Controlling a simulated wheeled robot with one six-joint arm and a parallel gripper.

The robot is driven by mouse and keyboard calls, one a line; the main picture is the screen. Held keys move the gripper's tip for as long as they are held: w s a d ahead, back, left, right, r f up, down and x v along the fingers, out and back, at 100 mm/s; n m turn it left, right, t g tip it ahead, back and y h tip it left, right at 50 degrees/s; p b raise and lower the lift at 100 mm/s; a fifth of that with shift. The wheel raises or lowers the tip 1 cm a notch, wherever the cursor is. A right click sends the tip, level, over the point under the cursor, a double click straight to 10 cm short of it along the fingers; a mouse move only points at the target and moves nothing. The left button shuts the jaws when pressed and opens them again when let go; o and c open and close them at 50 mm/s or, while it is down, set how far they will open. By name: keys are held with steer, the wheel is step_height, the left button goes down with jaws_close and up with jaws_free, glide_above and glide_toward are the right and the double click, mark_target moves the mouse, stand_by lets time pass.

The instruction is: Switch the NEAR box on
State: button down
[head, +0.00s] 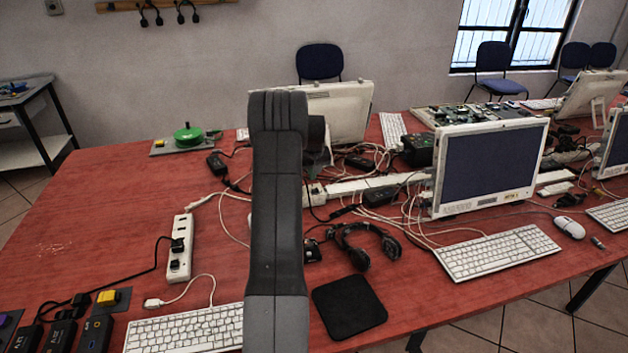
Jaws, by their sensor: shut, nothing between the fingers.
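No label reading NEAR can be made out, so I cannot tell which box it names. At the bottom left lie a dark box with a yellow top (107,298), dark adapter-like boxes (62,336) and (95,334) with small markings, and a box with a purple top (4,320) cut by the left edge. A white power strip (180,250) with dark plugs lies right of and beyond them. My dark grey arm rises through the middle of the head view. My gripper's fingers are not visible; the arm may hide them.
The red table (90,215) is bare at the left. A green disc (188,136) sits on a plate at the back. Tangled cables, a headset (362,245), a black pad (348,305), keyboards (497,252) and a monitor (488,165) crowd the middle and right.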

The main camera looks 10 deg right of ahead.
steer(key=b+v, duration=0.1)
steer(key=v, duration=0.8)
steer(key=shift+d, duration=0.4)
steer(key=p, duration=0.3)
steer(key=shift+r, duration=0.4)
steer(key=shift+f, duration=0.25)
steer(key=p, duration=0.3)
glide_toward(316, 189)
steer(key=x, duration=0.5)
steer(key=shift+w, duration=0.3)
steer(key=shift+d+f, duration=0.1)
steer(key=shift+f, duration=0.65)
